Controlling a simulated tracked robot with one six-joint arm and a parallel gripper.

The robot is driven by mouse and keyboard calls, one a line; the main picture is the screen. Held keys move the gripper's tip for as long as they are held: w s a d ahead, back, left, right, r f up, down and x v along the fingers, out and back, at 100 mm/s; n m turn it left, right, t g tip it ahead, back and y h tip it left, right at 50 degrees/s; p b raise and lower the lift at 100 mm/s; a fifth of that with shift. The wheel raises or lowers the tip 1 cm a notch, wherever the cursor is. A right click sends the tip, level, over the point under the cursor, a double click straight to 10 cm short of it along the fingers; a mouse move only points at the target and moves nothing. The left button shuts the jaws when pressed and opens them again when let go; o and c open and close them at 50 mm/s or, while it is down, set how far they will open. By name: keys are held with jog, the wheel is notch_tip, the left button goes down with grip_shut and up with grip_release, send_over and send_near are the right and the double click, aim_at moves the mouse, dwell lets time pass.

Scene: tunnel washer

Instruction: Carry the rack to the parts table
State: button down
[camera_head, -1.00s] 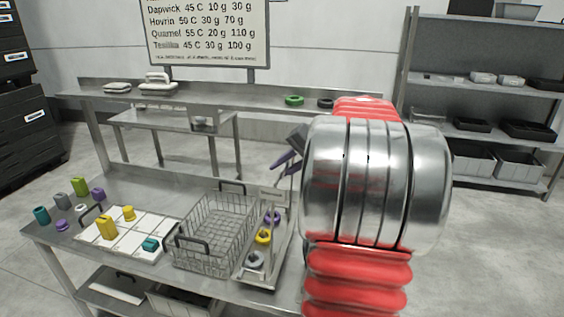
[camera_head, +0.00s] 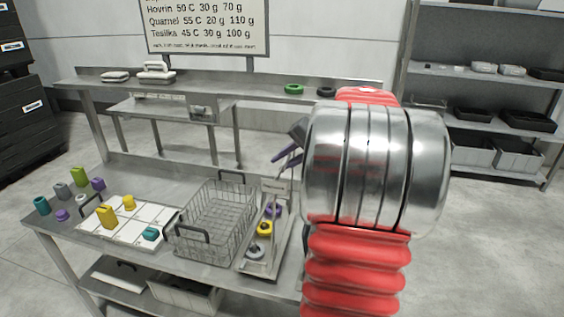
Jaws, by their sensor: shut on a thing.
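A metal rack (camera_head: 256,267) with a small plate on its upright part stands on or just above the right end of the steel table (camera_head: 140,181); I cannot tell whether it touches. A purple, a yellow and a grey ring sit in it. My gripper (camera_head: 287,154) shows dark just above the rack's upright part. It appears shut on the rack, but my silver and red arm hides most of the grip. The table bears colored parts on its left side; it looks like the parts table.
A wire basket (camera_head: 214,222) stands close to the rack's left. A white sectioned tray (camera_head: 122,233) with yellow and teal parts lies further left. Behind are a raised shelf (camera_head: 215,84) with rings and white items, and shelving (camera_head: 478,87) at right. Floor is clear at right.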

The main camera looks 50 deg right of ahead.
jog(key=shift+s+d+r, duration=0.15)
jog(key=shift+d+r, duration=0.1)
jog(key=shift+s+d+r, duration=0.2)
jog(key=shift+s+d, duration=0.2)
jog(key=shift+s, duration=0.05)
jog(key=shift+f, duration=0.2)
jog(key=shift+f, duration=0.75)
dwell(0.8)
jog(key=shift+f, duration=0.9)
dwell(0.6)
